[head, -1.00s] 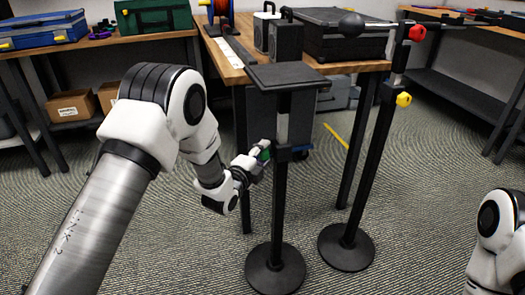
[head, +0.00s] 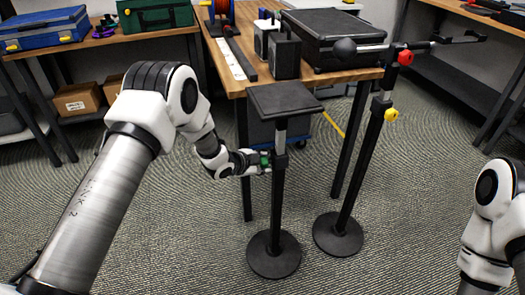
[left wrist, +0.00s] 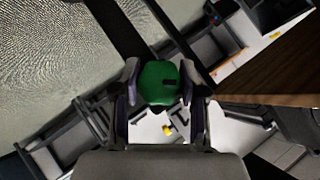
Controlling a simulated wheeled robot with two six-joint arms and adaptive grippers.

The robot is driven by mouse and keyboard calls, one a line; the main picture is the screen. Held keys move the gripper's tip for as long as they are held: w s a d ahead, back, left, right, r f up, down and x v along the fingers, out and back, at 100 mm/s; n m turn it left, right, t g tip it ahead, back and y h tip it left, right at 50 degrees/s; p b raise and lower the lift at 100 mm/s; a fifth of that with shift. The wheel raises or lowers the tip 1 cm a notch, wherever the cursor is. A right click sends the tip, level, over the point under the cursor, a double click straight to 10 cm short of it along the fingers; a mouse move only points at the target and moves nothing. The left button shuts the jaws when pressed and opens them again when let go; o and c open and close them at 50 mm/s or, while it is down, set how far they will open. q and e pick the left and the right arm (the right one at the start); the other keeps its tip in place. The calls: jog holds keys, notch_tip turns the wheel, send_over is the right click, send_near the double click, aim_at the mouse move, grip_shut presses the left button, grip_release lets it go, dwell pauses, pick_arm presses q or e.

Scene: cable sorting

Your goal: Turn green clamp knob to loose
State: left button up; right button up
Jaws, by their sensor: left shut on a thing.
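The green clamp knob (head: 264,160) is on the collar of a black stand (head: 277,205) that carries a flat square top plate (head: 285,96). My left gripper (head: 259,162) reaches it from the left side of the stand and is shut on it.
A second stand (head: 346,200) with a yellow knob (head: 391,115) and a red knob (head: 405,57) is close on the right. A wooden table (head: 232,75) with black speakers (head: 285,57) and a black case (head: 331,38) is behind. The carpet in front is clear.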

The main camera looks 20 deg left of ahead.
pick_arm(q)
jog(key=g+p, duration=0.1)
jog(key=p, duration=0.1)
jog(key=n+g+h+p, duration=0.1)
jog(key=p, duration=0.2)
jog(key=shift+r+n+g, duration=0.3)
jog(key=shift+r, duration=0.05)
jog(key=shift+w+f+n+g+h+p, duration=0.1)
jog(key=shift+f+n+g+h+p, duration=0.1)
jog(key=shift+n+g+h+p, duration=0.3)
jog(key=shift+f+n+g+h, duration=0.25)
jog(key=shift+n+g+h, duration=0.2)
jog(key=shift+g, duration=0.35)
jog(key=shift+r+n+g+h+b, duration=0.1)
jog(key=shift+n+g+h+b, duration=0.15)
jog(key=shift+g+h+b, duration=0.35)
jog(key=shift+r, duration=0.1)
jog(key=o, duration=1.1)
